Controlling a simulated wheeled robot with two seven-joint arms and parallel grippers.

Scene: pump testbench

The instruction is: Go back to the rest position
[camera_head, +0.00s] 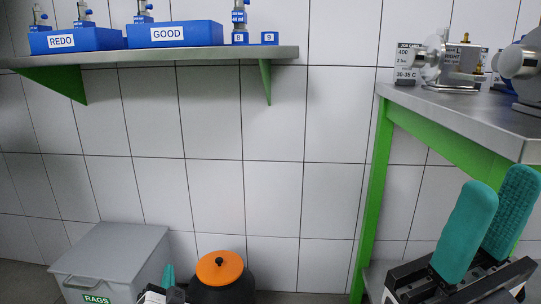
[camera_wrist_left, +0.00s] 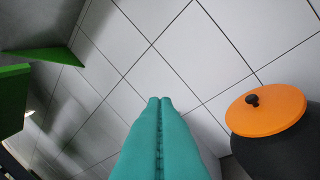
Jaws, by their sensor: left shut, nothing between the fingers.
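My left gripper (camera_head: 168,274) shows only as a small teal tip at the bottom of the head view, between the rags bin and the black container. In the left wrist view its two teal fingers (camera_wrist_left: 160,101) are pressed together with nothing between them. My right gripper (camera_head: 499,184) is at the lower right of the head view, in front of the green-framed bench. Its two teal fingers point up and stand apart with nothing seen between them.
A grey rags bin (camera_head: 112,250) and a black container with an orange lid (camera_head: 219,268) stand low by the tiled wall. A shelf (camera_head: 190,55) holds blue REDO (camera_head: 77,40) and GOOD (camera_head: 174,34) boxes. The bench (camera_head: 470,112) at right carries pump parts (camera_head: 455,65).

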